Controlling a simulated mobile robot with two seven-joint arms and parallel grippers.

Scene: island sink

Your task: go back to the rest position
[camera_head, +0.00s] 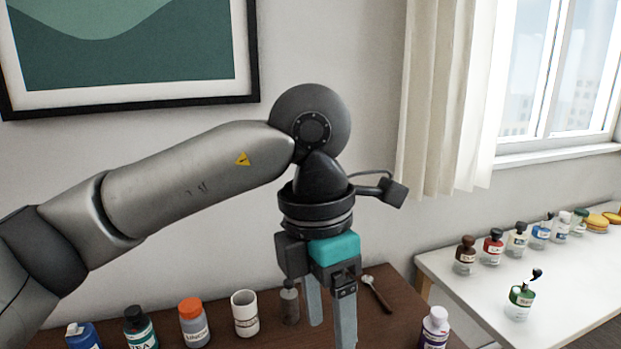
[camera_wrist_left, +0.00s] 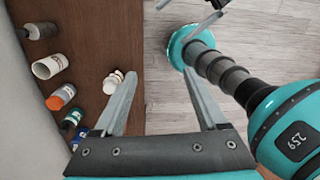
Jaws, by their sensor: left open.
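My left gripper (camera_head: 329,316) hangs fingers down over the dark wooden table in the head view. Its two grey fingers are apart with nothing between them, as the left wrist view (camera_wrist_left: 160,76) also shows.
On the brown table (camera_head: 394,327) are a blue-capped bottle (camera_head: 83,335), a dark-capped bottle (camera_head: 139,328), an orange-capped bottle (camera_head: 194,322), a white cup (camera_head: 245,312), a grey bottle (camera_head: 289,305) and a wooden-handled tool (camera_head: 378,293). A white table (camera_head: 467,295) with several small bottles stands right.

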